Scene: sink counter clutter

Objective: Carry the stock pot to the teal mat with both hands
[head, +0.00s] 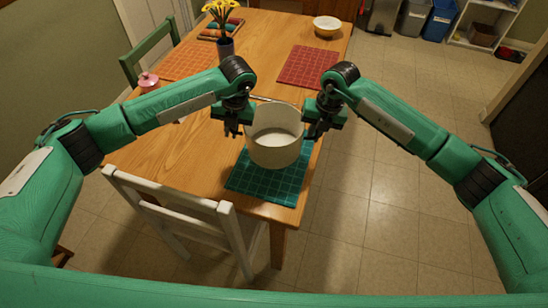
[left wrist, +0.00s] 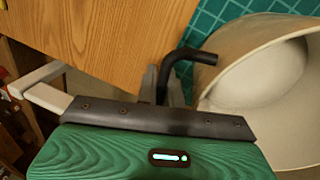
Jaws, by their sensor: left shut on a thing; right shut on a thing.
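The stock pot (head: 274,152) is cream-white, open at the top and looks empty inside. It is upright between my two grippers, over the far middle part of the teal mat (head: 262,187). I cannot tell whether its base touches the mat. My left gripper (head: 236,128) is shut on the pot's left handle. That dark bent handle (left wrist: 186,62) shows in the left wrist view beside the pot wall (left wrist: 232,62), with the teal mat (left wrist: 212,22) behind. My right gripper (head: 314,128) is shut at the pot's right side; its handle is hidden by the fingers.
The mat lies at the near right corner of the wooden table (head: 190,150). A white chair (head: 190,212) stands at the near edge. Further back are a red mat (head: 306,67), a flower vase (head: 225,47), a bowl (head: 327,26) and a pink pot (head: 148,82).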

